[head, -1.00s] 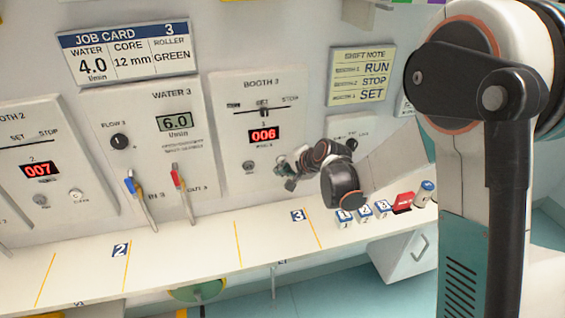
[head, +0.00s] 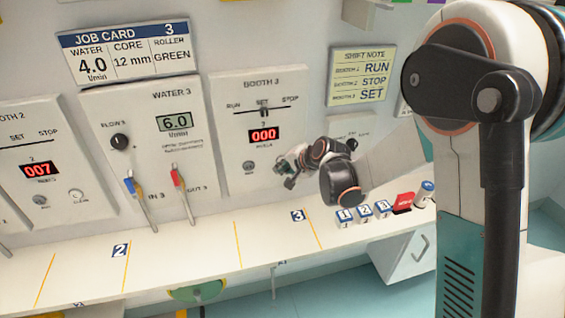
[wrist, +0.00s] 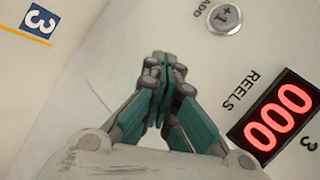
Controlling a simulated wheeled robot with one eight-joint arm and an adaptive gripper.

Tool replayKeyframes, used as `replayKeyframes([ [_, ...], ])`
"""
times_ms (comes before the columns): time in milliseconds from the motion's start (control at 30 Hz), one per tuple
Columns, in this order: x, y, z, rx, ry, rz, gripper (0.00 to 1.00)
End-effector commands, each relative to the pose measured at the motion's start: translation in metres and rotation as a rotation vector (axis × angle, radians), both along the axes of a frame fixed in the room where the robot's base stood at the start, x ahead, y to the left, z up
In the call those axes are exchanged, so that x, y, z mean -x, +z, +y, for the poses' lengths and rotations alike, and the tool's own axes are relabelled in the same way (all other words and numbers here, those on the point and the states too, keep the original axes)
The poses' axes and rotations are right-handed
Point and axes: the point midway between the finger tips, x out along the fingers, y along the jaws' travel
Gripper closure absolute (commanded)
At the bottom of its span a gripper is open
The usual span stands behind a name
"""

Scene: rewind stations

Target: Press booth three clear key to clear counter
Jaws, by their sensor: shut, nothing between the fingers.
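The booth 3 panel (head: 225,130) stands upright on the back wall. Its red counter (head: 263,134) reads 000, and the same counter (wrist: 275,117) reads 000 in the wrist view. The add key (head: 249,167) is lower left of the counter and is a round silver button (wrist: 225,17) in the wrist view. My gripper (head: 284,167) is at the lower right of this panel. In the wrist view, my gripper (wrist: 164,60) is shut and empty, its fingertips close to the panel face. The clear key is hidden behind it, so contact cannot be told.
The water 3 panel (head: 173,96) with blue and red levers is to the left. Numbered blocks (head: 364,212), a red block (head: 403,202) and a blue-topped cylinder (head: 425,191) stand on the shelf at right. The shelf middle (head: 190,245) is clear.

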Motion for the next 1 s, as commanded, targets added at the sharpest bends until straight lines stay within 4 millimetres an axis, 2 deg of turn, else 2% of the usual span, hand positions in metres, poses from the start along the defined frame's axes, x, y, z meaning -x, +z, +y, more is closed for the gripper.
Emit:
replayKeyframes([
  [300, 0.001, 0.000, -0.001, 0.000, -0.001, -0.001, 1.00],
  [700, 0.016, 0.000, -0.005, 0.000, 0.000, 0.000, 1.00],
  [1000, 0.016, 0.000, -0.005, 0.000, 0.000, 0.000, 1.00],
])
